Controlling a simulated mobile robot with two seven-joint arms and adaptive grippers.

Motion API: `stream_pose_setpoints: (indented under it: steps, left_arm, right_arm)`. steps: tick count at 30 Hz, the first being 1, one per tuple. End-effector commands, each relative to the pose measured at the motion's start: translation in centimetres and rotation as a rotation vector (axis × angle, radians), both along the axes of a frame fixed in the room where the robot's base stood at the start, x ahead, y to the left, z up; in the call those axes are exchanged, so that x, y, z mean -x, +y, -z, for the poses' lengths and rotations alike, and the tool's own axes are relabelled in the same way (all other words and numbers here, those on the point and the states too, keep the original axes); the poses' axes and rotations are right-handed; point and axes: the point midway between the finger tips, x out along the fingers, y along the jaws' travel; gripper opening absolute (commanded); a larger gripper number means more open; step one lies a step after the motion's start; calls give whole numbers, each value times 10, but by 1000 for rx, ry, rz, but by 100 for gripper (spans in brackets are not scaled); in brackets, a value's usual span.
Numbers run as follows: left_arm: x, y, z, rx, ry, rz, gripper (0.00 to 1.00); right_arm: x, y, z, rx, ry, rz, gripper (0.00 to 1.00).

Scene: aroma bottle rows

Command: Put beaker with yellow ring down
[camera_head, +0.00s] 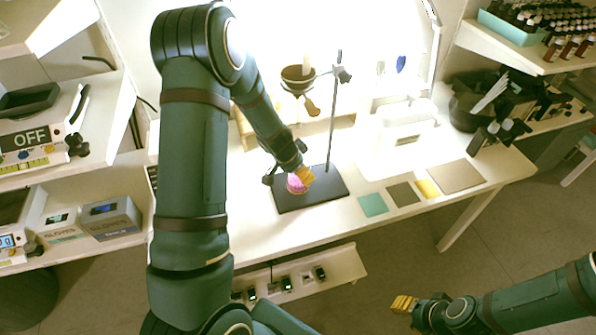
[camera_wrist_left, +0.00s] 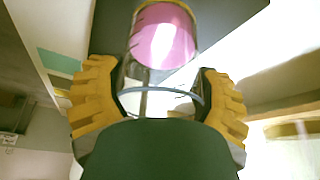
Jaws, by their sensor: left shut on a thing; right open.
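A clear glass beaker (camera_head: 294,186) with pink contents is in my left gripper (camera_head: 303,173), over the dark base plate (camera_head: 330,195) of a stand on the white table. In the left wrist view the beaker (camera_wrist_left: 163,40) lies between the yellow fingers of my left gripper (camera_wrist_left: 160,98), with a thin yellowish ring at its far end. I cannot tell whether the beaker touches the plate. My right gripper (camera_head: 403,304) is open and empty, low over the floor at the lower right.
The stand's rod (camera_head: 334,110) rises beside my left gripper, with a funnel-like vessel (camera_head: 298,78) clamped to it. Teal (camera_head: 373,205), brown (camera_head: 402,194), yellow (camera_head: 427,188) and tan mats (camera_head: 456,177) lie flat to the right. A white device (camera_head: 403,135) stands behind them.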

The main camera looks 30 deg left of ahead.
Motion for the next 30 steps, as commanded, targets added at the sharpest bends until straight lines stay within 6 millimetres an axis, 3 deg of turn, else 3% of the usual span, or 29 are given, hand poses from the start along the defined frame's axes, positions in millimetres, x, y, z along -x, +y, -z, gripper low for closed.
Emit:
stream_pose_setpoints:
  steps: [5,6,8,20,30]
  left_arm:
    - [0,0,4,0,-1,0,27]
    - [0,0,3,0,0,-1,83]
    - [0,0,3,0,0,-1,100]
    - [0,0,-3,0,0,0,100]
    - [23,8,-66,-1,-4,0,100]
  right_arm:
    - [-1,0,4,0,-2,1,41]
    - [-1,0,4,0,-2,1,41]
    - [-1,0,3,0,-2,1,41]
    - [0,0,-3,0,0,0,41]
    - [-1,0,-24,1,-3,4,41]
